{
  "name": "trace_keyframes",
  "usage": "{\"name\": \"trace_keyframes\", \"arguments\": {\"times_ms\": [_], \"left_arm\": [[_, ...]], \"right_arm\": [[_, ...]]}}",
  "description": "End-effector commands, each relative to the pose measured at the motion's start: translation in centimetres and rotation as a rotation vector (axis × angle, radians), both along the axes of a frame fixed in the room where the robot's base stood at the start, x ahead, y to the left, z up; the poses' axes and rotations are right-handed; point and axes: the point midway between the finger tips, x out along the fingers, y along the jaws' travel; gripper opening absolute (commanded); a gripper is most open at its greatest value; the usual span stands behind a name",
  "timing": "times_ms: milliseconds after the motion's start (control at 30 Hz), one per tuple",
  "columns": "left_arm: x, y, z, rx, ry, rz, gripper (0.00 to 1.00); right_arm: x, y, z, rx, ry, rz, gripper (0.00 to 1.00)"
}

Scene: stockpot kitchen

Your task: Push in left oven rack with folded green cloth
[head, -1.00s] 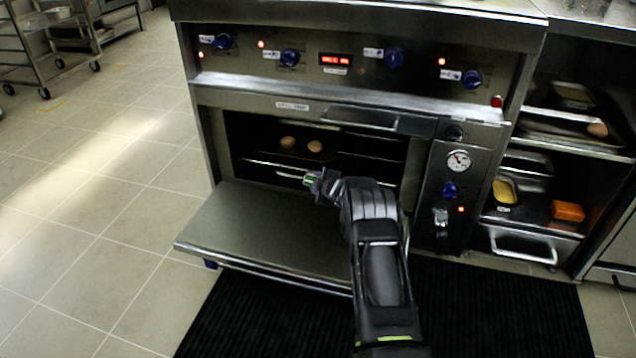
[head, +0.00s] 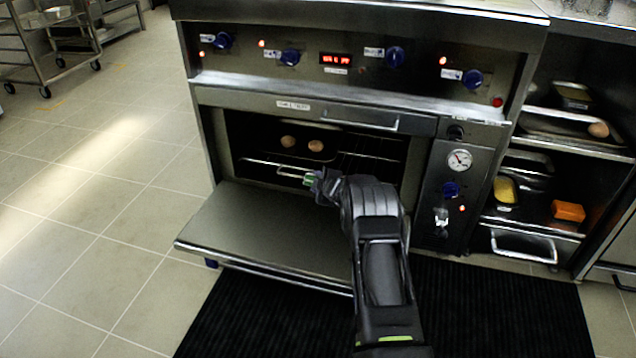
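The left oven rack (head: 262,163) sits inside the open oven and carries a dark tray with two round brown items (head: 301,143). The folded green cloth (head: 308,180) shows as a small green patch at the tip of my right gripper (head: 316,181). That gripper is at the oven mouth, by the right part of the rack's front bar. It seems to hold the cloth, but its fingers are small and partly hidden by the wrist. I cannot tell whether the cloth touches the rack. My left gripper is not in view.
The oven door (head: 265,228) is folded down flat in front of the opening, below my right arm. A control panel with blue knobs (head: 290,57) is above. Shelves with trays (head: 575,130) stand at the right.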

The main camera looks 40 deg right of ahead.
Motion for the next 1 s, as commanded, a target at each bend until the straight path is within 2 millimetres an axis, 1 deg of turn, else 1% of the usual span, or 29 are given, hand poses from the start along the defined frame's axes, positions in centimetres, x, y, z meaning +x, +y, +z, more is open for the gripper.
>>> {"name": "trace_keyframes", "arguments": {"times_ms": [633, 1000], "left_arm": [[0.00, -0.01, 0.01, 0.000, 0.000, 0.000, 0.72], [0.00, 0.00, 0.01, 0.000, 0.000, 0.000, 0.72]], "right_arm": [[-0.18, 0.49, 0.39, 0.000, -0.003, 0.001, 0.00], [-0.34, 0.72, -0.03, 0.000, -0.001, 0.001, 0.00]]}}
